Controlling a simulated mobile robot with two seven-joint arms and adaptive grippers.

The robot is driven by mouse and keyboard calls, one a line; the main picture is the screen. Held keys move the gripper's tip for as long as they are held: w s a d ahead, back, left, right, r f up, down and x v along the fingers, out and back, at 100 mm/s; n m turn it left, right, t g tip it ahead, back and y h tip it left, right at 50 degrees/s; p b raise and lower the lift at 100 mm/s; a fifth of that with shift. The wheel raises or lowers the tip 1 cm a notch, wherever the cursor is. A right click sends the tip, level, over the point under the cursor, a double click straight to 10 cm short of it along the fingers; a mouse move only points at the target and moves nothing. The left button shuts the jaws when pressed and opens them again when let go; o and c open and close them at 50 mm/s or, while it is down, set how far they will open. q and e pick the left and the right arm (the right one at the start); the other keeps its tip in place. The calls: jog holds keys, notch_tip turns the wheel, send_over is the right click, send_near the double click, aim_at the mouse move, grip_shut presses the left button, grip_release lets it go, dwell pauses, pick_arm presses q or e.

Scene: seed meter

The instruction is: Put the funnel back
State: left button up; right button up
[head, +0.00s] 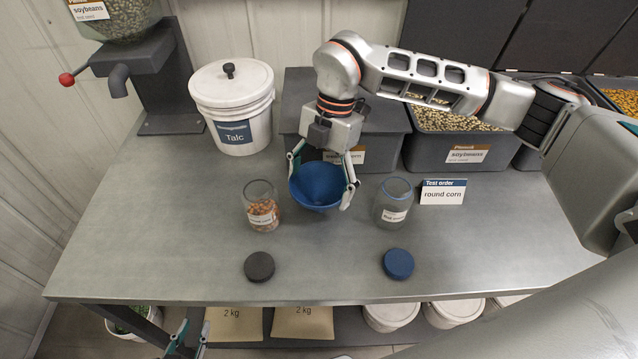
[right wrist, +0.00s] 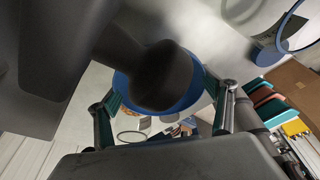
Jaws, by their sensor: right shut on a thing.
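The blue funnel (head: 318,186) is held by my right gripper (head: 320,191), whose two fingers press on opposite sides of its rim. It hangs wide end up between two glass jars, seemingly above the counter. The right wrist view shows part of the blue funnel (right wrist: 196,96) between the fingers; a dark shape hides its middle. The left jar (head: 260,204) holds orange-brown seeds.
A black lid (head: 259,267) and a blue lid (head: 398,264) lie in front of the jars. A Talc bucket (head: 233,112), a grey seed bin (head: 455,130) and a "round corn" card (head: 442,192) stand behind. The counter's (head: 150,230) left side is clear.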

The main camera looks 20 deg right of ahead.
aim_at(328, 184)
jog(key=o, duration=1)
jog(key=shift+f, duration=0.15)
jog(key=b+v, duration=0.1)
jog(key=v, duration=1.1)
jog(key=shift+r, duration=0.2)
